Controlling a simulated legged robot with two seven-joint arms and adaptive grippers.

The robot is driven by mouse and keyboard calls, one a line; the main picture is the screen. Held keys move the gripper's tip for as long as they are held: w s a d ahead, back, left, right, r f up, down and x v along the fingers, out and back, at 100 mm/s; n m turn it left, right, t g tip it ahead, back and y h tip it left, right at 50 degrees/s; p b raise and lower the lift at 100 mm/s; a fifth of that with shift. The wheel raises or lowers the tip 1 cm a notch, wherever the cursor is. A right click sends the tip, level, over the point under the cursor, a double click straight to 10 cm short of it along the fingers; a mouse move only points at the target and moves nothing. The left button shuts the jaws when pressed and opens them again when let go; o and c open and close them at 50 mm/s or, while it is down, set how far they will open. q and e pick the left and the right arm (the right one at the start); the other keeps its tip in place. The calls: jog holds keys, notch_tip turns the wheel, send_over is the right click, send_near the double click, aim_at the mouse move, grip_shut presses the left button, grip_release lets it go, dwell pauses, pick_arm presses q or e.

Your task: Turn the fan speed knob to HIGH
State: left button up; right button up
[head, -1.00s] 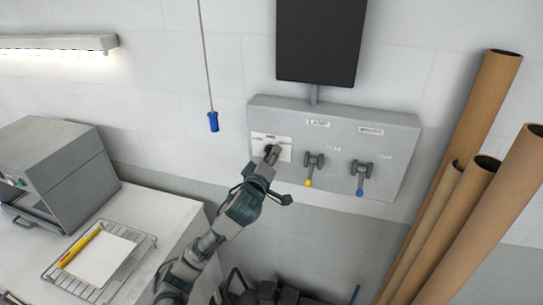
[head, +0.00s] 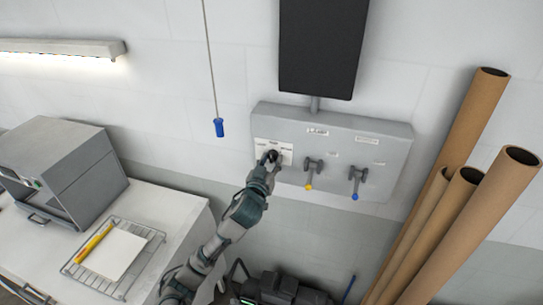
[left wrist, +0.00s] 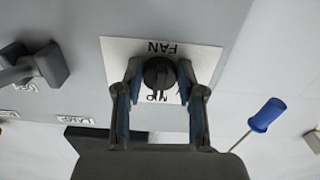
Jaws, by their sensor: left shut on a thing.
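The fan knob (left wrist: 158,75) is a dark round knob on a white plate (left wrist: 118,52) marked FAN, which appears upside down in the left wrist view. The word MID, partly covered, shows beside the knob. The finger-covered parts of the plate cannot be read. My left gripper (left wrist: 158,84) is shut on the knob, with one finger on each side of it. In the head view my left gripper (head: 268,161) reaches the plate at the left end of the grey panel (head: 340,135). My right gripper is not in view.
Right of the knob are two lever handles, one yellow-tipped (head: 311,172) and one blue-tipped (head: 357,180). A blue pull-cord handle (head: 219,127) hangs to the left. Cardboard tubes (head: 470,215) lean at the right. A bench (head: 180,205) holds a wire rack and a grey machine (head: 65,165).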

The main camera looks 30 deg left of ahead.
pick_arm(q)
jog(key=m+p, duration=0.1)
jog(key=m, duration=0.1)
jog(key=r+m+p, duration=0.1)
jog(key=m+p, duration=0.1)
jog(key=shift+a+m, duration=0.2)
jog(key=shift+m, duration=0.1)
jog(key=m+p, duration=0.3)
jog(key=shift+a+m, duration=0.1)
jog(key=shift+m, duration=0.3)
jog(key=shift+f+m+p, duration=0.15)
jog(key=shift+m+p, duration=0.35)
jog(key=shift+m, duration=1.6)
jog(key=shift+f, duration=0.1)
jog(key=o, duration=1.1)
jog(key=shift+f, duration=0.15)
